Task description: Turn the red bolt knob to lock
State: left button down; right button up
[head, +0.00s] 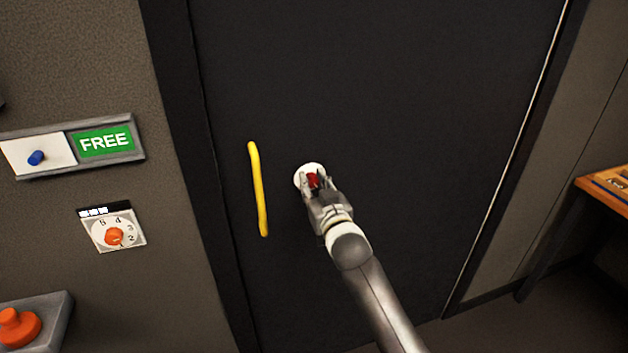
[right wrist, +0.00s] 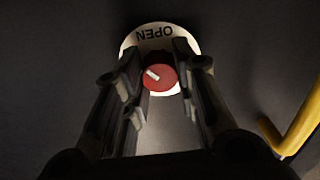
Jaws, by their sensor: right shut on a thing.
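The red bolt knob (head: 313,180) sits on a round white plate (head: 303,171) on the dark door, right of the yellow handle. In the right wrist view the red knob (right wrist: 161,73) shows a short white mark, tilted off the straight. The plate (right wrist: 130,46) reads OPEN, upside down in that view. My right gripper (head: 318,183) reaches the door, and in the right wrist view its fingers (right wrist: 160,85) stand on both sides of the knob, shut on it. The lower part of the plate is hidden by the fingers. My left gripper is not in view.
The yellow door handle (head: 259,190) stands close left of the knob. A wooden table (head: 606,196) is at the right.

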jog(key=n+p, duration=0.1)
jog(key=n, duration=0.4)
jog(key=shift+r+n, duration=0.1)
jog(key=shift+n, duration=0.2)
jog(key=shift+n+p, duration=0.5)
jog(key=shift+n, duration=1.6)
jog(key=o, duration=1)
jog(key=shift+o, duration=0.2)
jog(key=shift+s, duration=0.1)
jog(key=v, duration=1.2)
